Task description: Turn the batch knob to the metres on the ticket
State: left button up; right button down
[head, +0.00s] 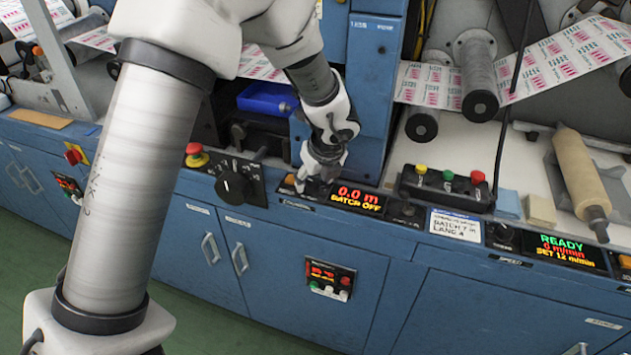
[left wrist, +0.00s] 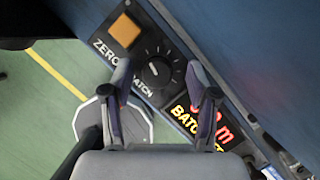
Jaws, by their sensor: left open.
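The batch knob (left wrist: 155,71) is a small black knob with a white pointer line on a dial marked BATCH in the left wrist view. My left gripper (head: 317,182) hangs over the console in the head view and hides most of the knob there. In the left wrist view its two fingers (left wrist: 158,76) are open, one on each side of the knob; I cannot tell whether they touch it. The batch display (head: 358,199) reads "0.0 m" and "BATCH OFF". The ticket (head: 455,225) is a white card that seems to read "BATCH 7 m LANE 4". My right gripper is out of view.
An orange ZERO button (left wrist: 124,31) sits beside the knob. A large black rotary switch (head: 233,187) and a red emergency stop (head: 195,154) are to the left.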

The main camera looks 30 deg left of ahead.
pick_arm(q)
jog(key=shift+s, duration=0.2)
grip_shut()
